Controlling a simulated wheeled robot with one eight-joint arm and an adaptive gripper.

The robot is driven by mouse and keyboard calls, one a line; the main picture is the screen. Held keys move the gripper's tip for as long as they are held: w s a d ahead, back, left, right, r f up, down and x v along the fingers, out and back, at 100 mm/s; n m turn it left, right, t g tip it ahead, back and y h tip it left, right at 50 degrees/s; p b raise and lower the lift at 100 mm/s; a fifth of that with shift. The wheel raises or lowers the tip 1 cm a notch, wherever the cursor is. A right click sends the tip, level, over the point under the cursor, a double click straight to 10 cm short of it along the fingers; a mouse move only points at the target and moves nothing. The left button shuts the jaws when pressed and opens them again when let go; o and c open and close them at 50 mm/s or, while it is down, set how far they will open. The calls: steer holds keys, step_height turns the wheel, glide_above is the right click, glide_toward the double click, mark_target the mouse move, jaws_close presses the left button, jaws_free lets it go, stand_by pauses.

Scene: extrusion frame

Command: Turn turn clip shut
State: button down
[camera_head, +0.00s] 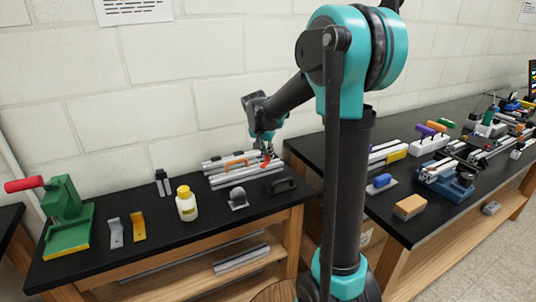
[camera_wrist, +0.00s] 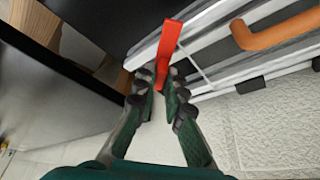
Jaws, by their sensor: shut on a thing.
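The turn clip (camera_wrist: 170,45) looks like a flat red lever in the wrist view. It reaches past the edge of a silver extrusion frame (camera_wrist: 225,72), and its lower end lies between my fingers. In the head view the red clip (camera_head: 266,161) is a small patch at the right part of the frame (camera_head: 240,179). My gripper (camera_wrist: 158,82) is shut on the clip, with a finger on each side of it. My gripper also shows in the head view (camera_head: 267,150), just above the frame. The clip's pivot is not clear.
An orange handle (camera_wrist: 285,27) rises from the frame beside the clip. A black handle (camera_head: 281,185), a grey bracket (camera_head: 238,198) and a yellow-capped bottle (camera_head: 187,205) stand in front on the black bench. A green press (camera_head: 66,215) stands at the left. The wall is close behind.

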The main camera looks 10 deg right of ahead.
steer(key=m+g+h, duration=0.1)
steer(key=m, duration=0.2)
steer(key=shift+w+a+m, duration=0.1)
steer(key=shift+w+m, duration=0.05)
steer(key=shift+m, duration=0.25)
steer(key=shift+m+g+h, duration=0.3)
steer(key=shift+m+g, duration=0.4)
steer(key=shift+m, duration=1.2)
steer(key=c, duration=1.6)
jaws_free()
steer(key=v, duration=1.2)
steer(key=shift+a, duration=0.1)
